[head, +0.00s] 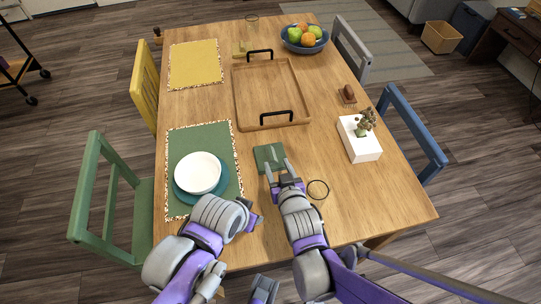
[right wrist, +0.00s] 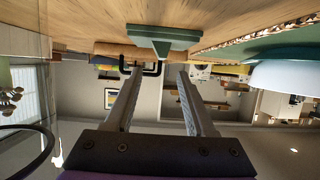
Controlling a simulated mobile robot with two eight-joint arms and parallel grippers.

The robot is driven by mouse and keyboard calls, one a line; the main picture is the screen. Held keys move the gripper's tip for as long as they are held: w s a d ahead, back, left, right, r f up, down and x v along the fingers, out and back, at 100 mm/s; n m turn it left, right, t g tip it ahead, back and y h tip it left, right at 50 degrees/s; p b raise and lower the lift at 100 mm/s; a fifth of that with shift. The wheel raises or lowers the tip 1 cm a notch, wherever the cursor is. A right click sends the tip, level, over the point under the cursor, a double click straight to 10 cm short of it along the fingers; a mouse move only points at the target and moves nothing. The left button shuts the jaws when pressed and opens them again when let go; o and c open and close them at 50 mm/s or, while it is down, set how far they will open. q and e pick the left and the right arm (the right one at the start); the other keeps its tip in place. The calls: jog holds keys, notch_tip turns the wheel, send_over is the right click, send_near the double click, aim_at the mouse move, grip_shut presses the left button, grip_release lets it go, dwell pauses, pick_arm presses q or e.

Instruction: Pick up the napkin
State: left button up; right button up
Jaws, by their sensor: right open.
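The napkin (head: 268,156) is a small folded dark green cloth, lying on the wooden table between the green placemat and the white box. It also shows in the right wrist view (right wrist: 165,36), at the top middle beyond the fingertips. My right gripper (head: 276,167) is open, with its two fingers pointing at the near edge of the napkin. In the right wrist view the gap between the fingertips (right wrist: 159,72) is empty. In the head view the fingertips overlap the near edge, so I cannot tell whether they touch it.
A white bowl (head: 198,172) sits on a teal plate on the green placemat (head: 207,136), left of the napkin. A wooden tray (head: 268,86) stands behind it. A white box (head: 359,146) with a plant is to the right.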

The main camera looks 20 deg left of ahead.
aim_at(272, 155)
jog(key=x, duration=0.7)
jog(key=shift+f+b, duration=0.3)
jog(key=shift+s, duration=0.1)
grip_shut()
